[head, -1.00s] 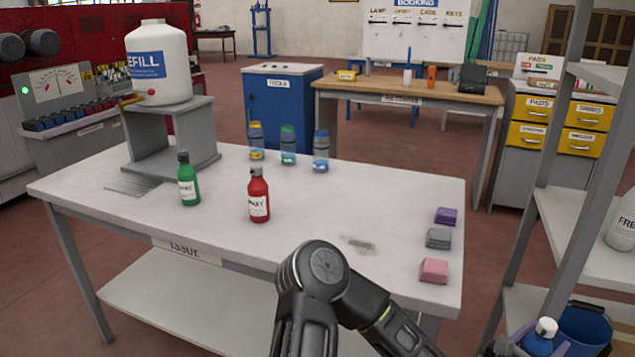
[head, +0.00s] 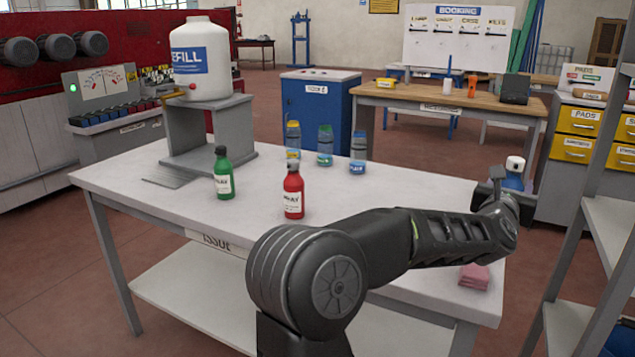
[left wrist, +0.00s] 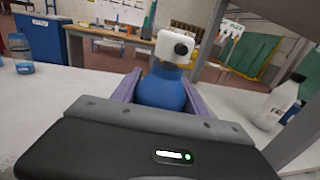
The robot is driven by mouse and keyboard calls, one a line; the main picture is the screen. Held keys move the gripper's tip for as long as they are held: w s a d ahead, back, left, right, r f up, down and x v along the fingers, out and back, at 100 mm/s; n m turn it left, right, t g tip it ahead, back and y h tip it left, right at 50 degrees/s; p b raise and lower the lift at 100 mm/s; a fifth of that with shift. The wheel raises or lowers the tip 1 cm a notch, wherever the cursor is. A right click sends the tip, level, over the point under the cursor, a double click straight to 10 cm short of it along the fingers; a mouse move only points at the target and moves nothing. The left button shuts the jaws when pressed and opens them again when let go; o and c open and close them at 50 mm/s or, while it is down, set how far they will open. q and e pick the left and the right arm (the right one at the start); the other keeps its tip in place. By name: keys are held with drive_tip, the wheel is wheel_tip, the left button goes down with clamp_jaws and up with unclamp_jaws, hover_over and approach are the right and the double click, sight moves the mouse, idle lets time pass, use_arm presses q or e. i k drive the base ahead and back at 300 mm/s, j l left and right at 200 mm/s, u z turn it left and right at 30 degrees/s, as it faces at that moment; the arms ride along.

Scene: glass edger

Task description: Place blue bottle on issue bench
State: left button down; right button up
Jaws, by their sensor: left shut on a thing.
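The blue bottle (head: 513,178) with a white cap is at the right end of the white issue bench (head: 255,218) in the head view. My left gripper (head: 511,186) is shut on it. In the left wrist view the blue bottle (left wrist: 168,90) is between the purple-grey fingers of the left gripper (left wrist: 160,94), its white cap with a dark spot tipped toward the camera. Its base is hidden, and I cannot tell how high it is above the bench. My right gripper is not in view.
A green bottle (head: 223,180), a red bottle (head: 293,195) and three clear bottles (head: 325,147) stand on the bench. A refill tank (head: 206,85) is on a stand at left. A pink block (head: 474,277) lies near the right edge. A grey shelf rack (head: 607,220) stands at right.

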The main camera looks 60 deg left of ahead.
sight(415, 208)
drive_tip(key=j, duration=0.7)
drive_tip(key=i+j, duration=0.1)
drive_tip(key=j, duration=0.65)
